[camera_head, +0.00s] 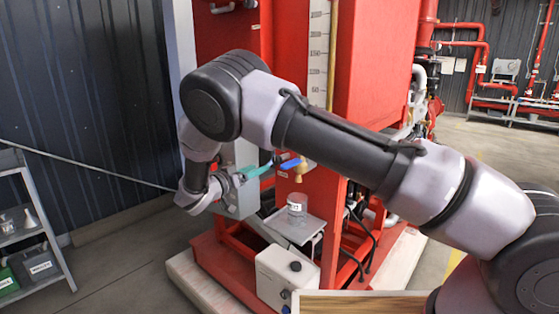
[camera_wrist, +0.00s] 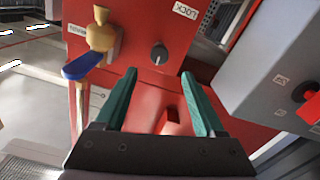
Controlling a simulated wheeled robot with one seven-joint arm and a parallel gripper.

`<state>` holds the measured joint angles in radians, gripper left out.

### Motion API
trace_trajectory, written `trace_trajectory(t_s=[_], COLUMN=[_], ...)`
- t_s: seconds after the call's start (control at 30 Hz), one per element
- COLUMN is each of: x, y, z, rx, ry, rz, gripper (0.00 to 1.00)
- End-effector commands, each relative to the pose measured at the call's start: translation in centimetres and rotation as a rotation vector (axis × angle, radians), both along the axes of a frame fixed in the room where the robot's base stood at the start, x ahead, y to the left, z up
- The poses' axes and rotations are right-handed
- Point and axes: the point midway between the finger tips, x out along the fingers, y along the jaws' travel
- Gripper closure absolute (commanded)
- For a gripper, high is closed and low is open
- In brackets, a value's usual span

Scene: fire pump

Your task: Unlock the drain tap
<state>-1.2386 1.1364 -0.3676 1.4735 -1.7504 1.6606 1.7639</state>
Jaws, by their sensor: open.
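The drain tap (camera_head: 300,172) is a brass tap with a blue lever (camera_head: 291,163) on the red frame. In the wrist view the brass tap (camera_wrist: 101,36) is at upper left, its blue lever (camera_wrist: 82,66) pointing down-left. A round black knob (camera_wrist: 159,54) sits on the red panel under a white label (camera_wrist: 186,9) reading "LOCK". My gripper (camera_wrist: 158,74) has teal fingers, spread apart and empty, with the knob seen beyond and between the fingertips. Contact cannot be told.
A clear jar (camera_head: 297,204) stands on a small tray (camera_head: 310,228) below the tap. A white box (camera_head: 285,280) is lower down. A shelf (camera_head: 28,235) stands at left.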

Motion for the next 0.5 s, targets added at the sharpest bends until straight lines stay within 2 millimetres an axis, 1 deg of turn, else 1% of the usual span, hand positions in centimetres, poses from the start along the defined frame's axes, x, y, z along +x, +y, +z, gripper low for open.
trace_trajectory(t_s=[0.3,0.5], x=[4.7,6.9], y=[-3.8,-5.5], z=[0.0,0.0], rx=[-0.001,0.0], ry=[0.002,0.002], rz=[-0.006,-0.005], gripper=[0.29,0.29])
